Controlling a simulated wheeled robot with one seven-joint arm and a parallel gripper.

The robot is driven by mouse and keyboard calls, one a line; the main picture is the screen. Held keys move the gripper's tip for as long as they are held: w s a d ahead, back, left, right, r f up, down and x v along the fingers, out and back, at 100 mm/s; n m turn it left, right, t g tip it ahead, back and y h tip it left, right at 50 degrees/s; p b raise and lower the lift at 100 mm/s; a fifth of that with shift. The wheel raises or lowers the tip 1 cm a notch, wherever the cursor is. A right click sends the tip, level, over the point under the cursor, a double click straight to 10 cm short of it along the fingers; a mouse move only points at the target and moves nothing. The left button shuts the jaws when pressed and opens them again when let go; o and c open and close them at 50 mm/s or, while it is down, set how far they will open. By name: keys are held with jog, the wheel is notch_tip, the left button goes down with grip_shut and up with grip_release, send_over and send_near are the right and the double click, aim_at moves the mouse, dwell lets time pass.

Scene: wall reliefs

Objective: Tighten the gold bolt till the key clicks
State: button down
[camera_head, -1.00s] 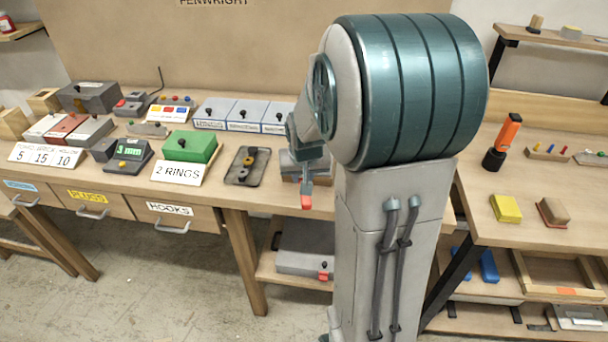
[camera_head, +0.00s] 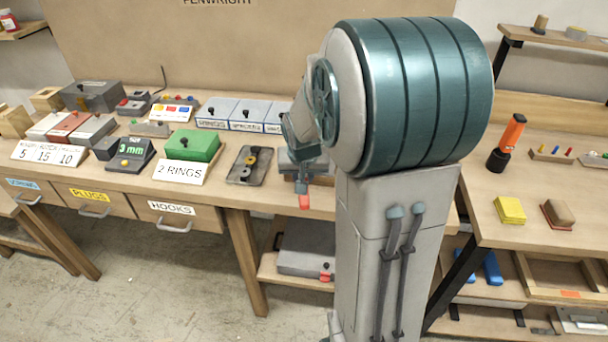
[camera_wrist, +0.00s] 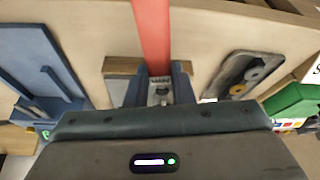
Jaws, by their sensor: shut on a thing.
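My gripper (camera_wrist: 160,88) is shut on a key with a long red handle (camera_wrist: 152,35). In the wrist view the handle runs up out of the frame, and a small metallic part of it shows between the fingers. In the head view the gripper (camera_head: 302,180) is low at the front edge of the bench, left of my arm. The red end of the key (camera_head: 304,202) hangs just past that edge.
A dark tray with rings (camera_head: 248,166) lies left of the gripper, beside a green box (camera_head: 193,146) and a "2 RINGS" card (camera_head: 180,172). Lidded grey boxes (camera_head: 245,114) stand behind. A side bench (camera_head: 530,185) at right holds an orange-handled tool (camera_head: 506,143) and a yellow block (camera_head: 509,210).

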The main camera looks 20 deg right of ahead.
jog(key=shift+w+a+m+b, duration=0.2)
jog(key=shift+a+m+b, duration=0.3)
jog(key=shift+b, duration=0.35)
dwell(1.0)
jog(key=shift+d, duration=0.1)
jog(key=shift+s+d+r+n+p, duration=0.1)
jog(key=shift+s+d+n+p, duration=0.1)
jog(key=shift+d+n+p, duration=0.25)
jog(key=shift+s+d+n, duration=0.1)
jog(key=shift+n, duration=0.25)
jog(key=shift+r+p, duration=1.95)
jog(key=shift+r, duration=0.5)
